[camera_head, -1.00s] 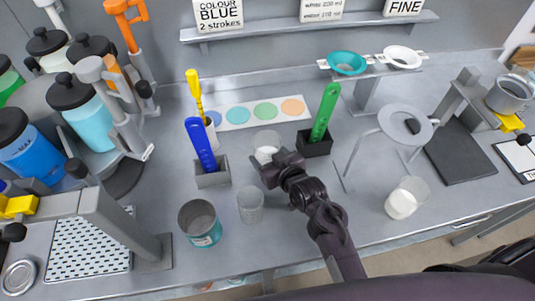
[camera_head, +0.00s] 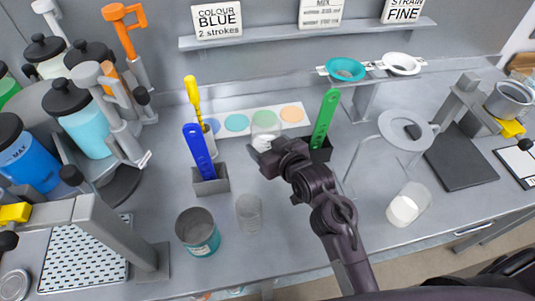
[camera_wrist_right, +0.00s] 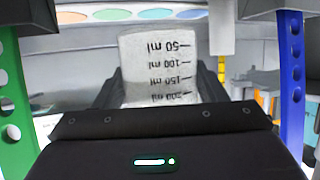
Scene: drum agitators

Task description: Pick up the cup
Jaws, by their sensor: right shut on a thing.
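A clear measuring cup (camera_head: 265,124) with pale contents is in my right gripper (camera_head: 261,147), in front of the strip of coloured discs. In the right wrist view the cup (camera_wrist_right: 165,65) sits between the two dark fingers, its millilitre marks appearing upside down. The fingers are shut on its sides. Whether its base is clear of the bench is hard to tell. Another clear cup (camera_head: 249,213) stands empty-looking on the bench, and one with white contents (camera_head: 405,206) stands at right. My left gripper is not in view.
A blue paddle in a grey holder (camera_head: 211,182) is left of the gripper; a green paddle (camera_head: 325,120) is close on its right. A metal tin (camera_head: 197,230), a ring stand (camera_head: 402,124) and lidded bottles (camera_head: 82,118) stand around.

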